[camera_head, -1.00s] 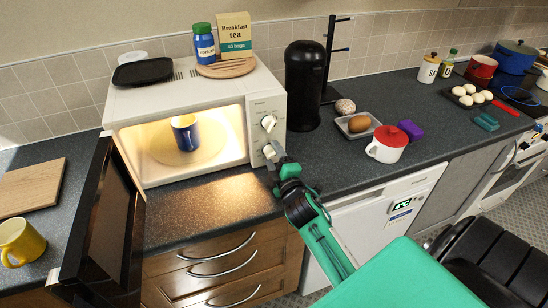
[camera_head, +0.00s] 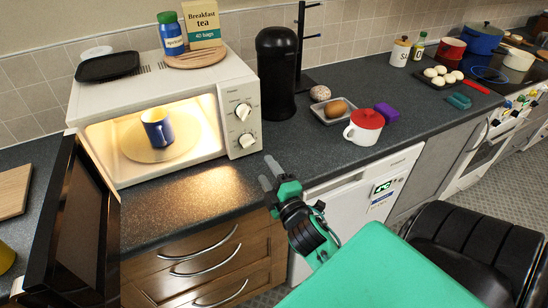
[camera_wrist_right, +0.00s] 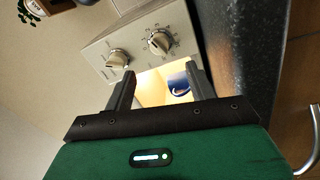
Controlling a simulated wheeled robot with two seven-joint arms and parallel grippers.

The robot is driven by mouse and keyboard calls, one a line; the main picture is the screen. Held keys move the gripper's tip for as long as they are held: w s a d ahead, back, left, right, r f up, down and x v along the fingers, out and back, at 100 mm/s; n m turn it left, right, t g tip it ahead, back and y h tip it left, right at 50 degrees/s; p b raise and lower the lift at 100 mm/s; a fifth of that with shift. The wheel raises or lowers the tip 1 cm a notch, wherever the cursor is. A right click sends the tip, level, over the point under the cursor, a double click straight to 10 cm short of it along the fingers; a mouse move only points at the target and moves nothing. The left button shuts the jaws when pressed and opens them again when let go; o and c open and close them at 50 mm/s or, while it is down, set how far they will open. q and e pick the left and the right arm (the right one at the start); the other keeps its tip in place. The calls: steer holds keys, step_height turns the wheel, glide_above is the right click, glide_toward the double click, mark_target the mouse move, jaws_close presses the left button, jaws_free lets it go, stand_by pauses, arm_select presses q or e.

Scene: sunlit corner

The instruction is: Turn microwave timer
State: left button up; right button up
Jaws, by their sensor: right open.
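The white microwave (camera_head: 160,84) stands on the counter with its door (camera_head: 75,225) swung open and its inside lit. Its right panel carries an upper knob (camera_head: 243,111) and a lower knob (camera_head: 246,140). In the right wrist view the upper knob (camera_wrist_right: 117,59) is left of the lower knob (camera_wrist_right: 159,41). A blue mug (camera_head: 157,128) with a yellow inside stands on the turntable (camera_head: 135,145). My right gripper (camera_head: 268,172) is open and empty, just below and right of the panel, apart from both knobs. In the wrist view its fingers (camera_wrist_right: 161,72) point towards the panel. My left gripper is out of view.
A black canister (camera_head: 276,75) stands right of the microwave. A tray with an egg (camera_head: 337,108) and a red-lidded white mug (camera_head: 365,127) are further right. A jar (camera_head: 170,34), a tea box (camera_head: 203,24) and a black dish (camera_head: 107,66) sit on top.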

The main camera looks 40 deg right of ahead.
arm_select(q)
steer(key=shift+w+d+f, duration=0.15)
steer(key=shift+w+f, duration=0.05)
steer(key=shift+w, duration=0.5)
arm_select(e)
steer(key=v, duration=0.3)
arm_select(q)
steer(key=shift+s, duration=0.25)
arm_select(e)
steer(key=shift+s, duration=0.1)
